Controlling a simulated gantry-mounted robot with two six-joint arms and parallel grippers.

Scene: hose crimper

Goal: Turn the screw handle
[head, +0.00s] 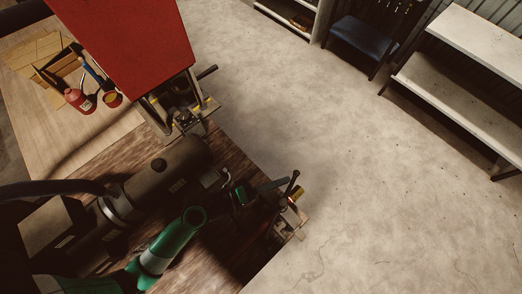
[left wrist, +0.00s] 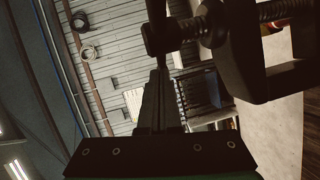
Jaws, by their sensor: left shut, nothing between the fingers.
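A clamp (head: 286,222) with a screw sits at the table's corner in the head view. Its screw handle (head: 294,181) is a dark bar with a rounded end, standing tilted upward. In the left wrist view, the clamp's dark frame (left wrist: 258,75), threaded screw (left wrist: 283,10) and handle bar (left wrist: 156,14) show large at the top. My left gripper (head: 284,183) is shut and empty, its fingertips right beside the handle. In the left wrist view, the shut fingers (left wrist: 161,75) point up toward the bar; I cannot tell whether they touch it. My right gripper is out of view.
A red machine (head: 135,40) stands on the wooden table, with another clamp-like mechanism (head: 180,112) at its front. Grey shelves (head: 455,80) stand across the open concrete floor (head: 380,200).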

